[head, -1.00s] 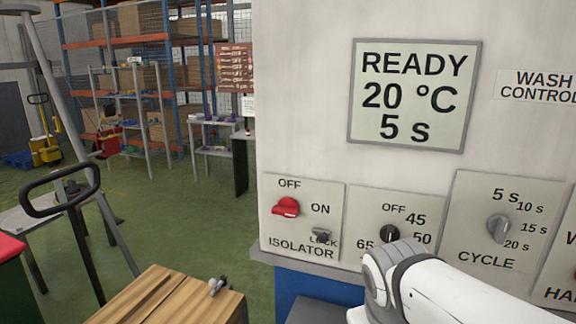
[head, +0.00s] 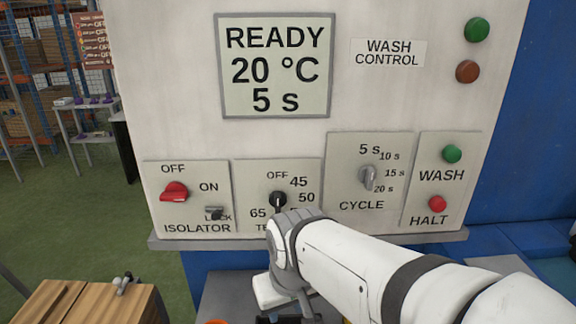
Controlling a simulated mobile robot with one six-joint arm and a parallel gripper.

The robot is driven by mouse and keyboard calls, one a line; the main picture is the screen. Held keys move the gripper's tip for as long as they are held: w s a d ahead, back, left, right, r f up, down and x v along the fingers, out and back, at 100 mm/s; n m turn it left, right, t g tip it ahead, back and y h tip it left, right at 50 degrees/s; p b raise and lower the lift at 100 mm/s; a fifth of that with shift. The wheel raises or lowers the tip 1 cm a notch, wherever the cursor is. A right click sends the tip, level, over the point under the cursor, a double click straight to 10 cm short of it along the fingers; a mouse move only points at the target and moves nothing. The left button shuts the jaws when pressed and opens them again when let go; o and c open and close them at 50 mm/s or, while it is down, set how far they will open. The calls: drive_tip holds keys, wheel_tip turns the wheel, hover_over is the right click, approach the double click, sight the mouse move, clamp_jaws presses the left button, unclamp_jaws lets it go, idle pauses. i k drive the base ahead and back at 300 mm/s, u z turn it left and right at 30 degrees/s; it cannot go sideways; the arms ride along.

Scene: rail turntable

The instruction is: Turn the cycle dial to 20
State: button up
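The cycle dial (head: 368,177) is a small grey knob on the CYCLE panel (head: 345,190) in the head view. Marks 5 s, 10 s, 15 s and 20 s run from above it down its right side. The knob looks roughly upright; its exact pointing is too small to tell. The display (head: 275,66) reads READY, 20 °C, 5 s. My white arm crosses the lower right, below the dial and apart from it in the picture. My wrist bends down in front of the panels' lower edge, and my gripper's fingers do not show.
Left of the cycle dial are the black temperature dial (head: 278,200), partly covered by my arm, and the red isolator switch (head: 173,191). Right are the green WASH button (head: 452,154) and red HALT button (head: 437,202). A ledge (head: 430,237) runs below.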

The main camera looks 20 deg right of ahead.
sight(367, 175)
drive_tip(key=z, duration=1.25)
drive_tip(key=k, duration=1.35)
drive_tip(key=u, duration=0.4)
drive_tip(key=i, duration=1)
drive_tip(key=u, duration=0.1)
